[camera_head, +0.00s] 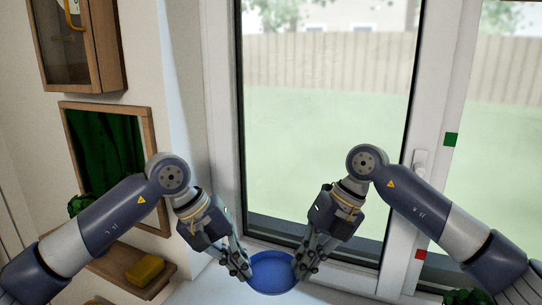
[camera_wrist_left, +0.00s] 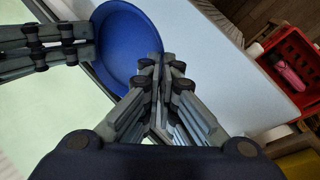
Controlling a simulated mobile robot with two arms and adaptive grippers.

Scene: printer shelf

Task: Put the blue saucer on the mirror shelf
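The blue saucer (camera_head: 272,277) is at the bottom middle of the head view, between my two grippers. It also fills the upper middle of the left wrist view (camera_wrist_left: 125,45). My left gripper (camera_head: 243,270) has its fingers closed together on the saucer's left rim. My right gripper (camera_head: 300,268) is closed at the opposite rim; its fingers also show at the left of the wrist view. Whether the saucer touches the white surface below is unclear. The wooden mirror shelf (camera_head: 112,262) juts out under the wood-framed mirror (camera_head: 105,150) at left, partly behind my left arm.
A yellow sponge (camera_head: 145,270) lies on the mirror shelf. A green plant (camera_head: 80,204) is at its far left end. A wooden cabinet (camera_head: 110,45) hangs above the mirror. A window (camera_head: 320,130) stands behind the grippers. A red crate (camera_wrist_left: 290,65) shows in the wrist view.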

